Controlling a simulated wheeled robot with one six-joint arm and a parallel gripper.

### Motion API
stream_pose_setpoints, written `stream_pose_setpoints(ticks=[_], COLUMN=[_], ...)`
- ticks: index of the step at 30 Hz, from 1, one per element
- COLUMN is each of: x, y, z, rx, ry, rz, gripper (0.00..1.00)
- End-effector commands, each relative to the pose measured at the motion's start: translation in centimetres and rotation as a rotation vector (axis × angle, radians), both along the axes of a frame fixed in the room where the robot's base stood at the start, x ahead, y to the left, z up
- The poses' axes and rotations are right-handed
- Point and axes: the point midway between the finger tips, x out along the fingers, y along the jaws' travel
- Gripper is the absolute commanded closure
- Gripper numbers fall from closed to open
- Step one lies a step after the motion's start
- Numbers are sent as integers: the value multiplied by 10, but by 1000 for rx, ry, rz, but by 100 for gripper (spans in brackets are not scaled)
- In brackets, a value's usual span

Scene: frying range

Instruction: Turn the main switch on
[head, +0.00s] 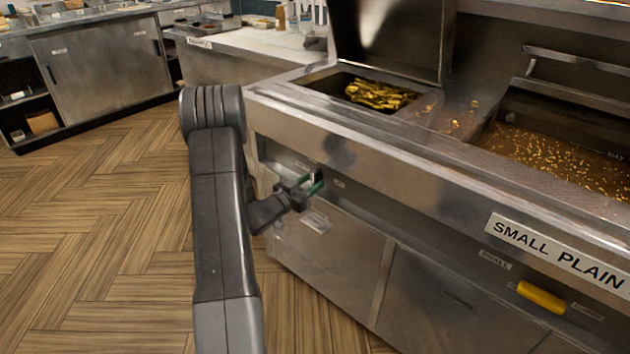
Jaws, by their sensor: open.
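My gripper (307,185) is open at the front panel of the steel frying range (400,165), near its left end. The switch's position is too small to read. Small labels sit beside it on the panel.
A yellow handle (541,297) sticks out on the right under the "SMALL PLAIN" sign (556,252). Fries lie in a left well (330,82), and oil bubbles in the right vat (570,160). A counter (250,45) stands behind. The wooden floor (100,220) at left is clear.

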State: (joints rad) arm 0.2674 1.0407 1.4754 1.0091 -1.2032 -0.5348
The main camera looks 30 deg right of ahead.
Motion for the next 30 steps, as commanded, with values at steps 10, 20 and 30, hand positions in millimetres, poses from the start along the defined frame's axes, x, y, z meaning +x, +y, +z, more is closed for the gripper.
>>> stream_pose_setpoints(ticks=[10, 20, 30], x=[-29, -43, -43], y=[75, 104, 104], z=[1, 0, 0], rx=[1, 1, 1], ry=[1, 1, 0], rz=[5, 0, 0], gripper=[58, 58, 58])
